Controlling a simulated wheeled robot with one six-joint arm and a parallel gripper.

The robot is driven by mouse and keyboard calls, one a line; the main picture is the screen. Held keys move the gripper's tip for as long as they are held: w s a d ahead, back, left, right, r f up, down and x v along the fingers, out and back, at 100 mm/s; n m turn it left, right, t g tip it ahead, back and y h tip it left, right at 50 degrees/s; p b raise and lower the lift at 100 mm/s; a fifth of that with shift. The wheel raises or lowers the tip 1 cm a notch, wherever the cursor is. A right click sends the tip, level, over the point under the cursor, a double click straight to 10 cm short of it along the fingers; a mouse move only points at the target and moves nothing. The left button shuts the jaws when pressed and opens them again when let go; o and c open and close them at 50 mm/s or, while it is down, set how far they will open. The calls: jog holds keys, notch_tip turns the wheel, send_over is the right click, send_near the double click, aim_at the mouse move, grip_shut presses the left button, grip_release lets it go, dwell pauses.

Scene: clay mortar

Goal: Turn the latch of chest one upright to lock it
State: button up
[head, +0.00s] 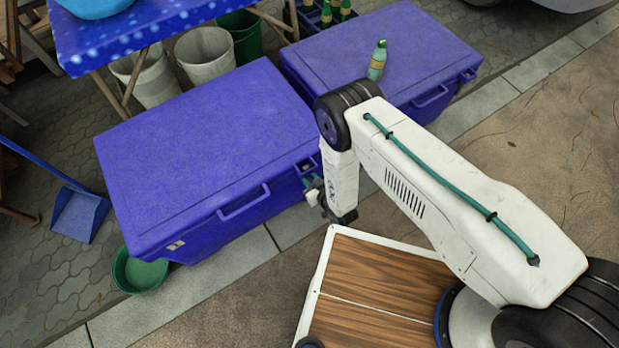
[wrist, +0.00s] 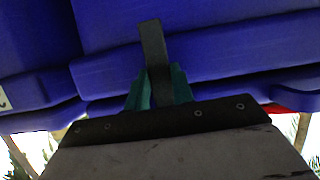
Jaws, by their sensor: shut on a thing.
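The large blue chest (head: 205,140) at left in the head view stands closed on the paving, with my gripper (head: 312,188) at its front face, near the right end. No label shows which chest is number one. In the wrist view the teal fingers of my gripper (wrist: 160,88) are shut around a dark grey latch bar (wrist: 152,45). The bar sticks up past the fingertips, roughly square to the seam across the blue front (wrist: 230,65), with a slight tilt. In the head view the latch is mostly hidden by my gripper.
A second blue chest (head: 400,50) stands behind to the right, with a green bottle (head: 377,60) on its lid. The left chest's handle (head: 243,203) is left of my gripper. A green bowl (head: 140,272) and a blue dustpan (head: 80,214) lie at left. Paving at right is clear.

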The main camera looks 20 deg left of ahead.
jog(key=o, duration=1)
jog(key=v, duration=0.7)
jog(key=shift+s+d+r, duration=0.15)
jog(key=shift+s+d, duration=0.05)
jog(key=shift+d, duration=0.1)
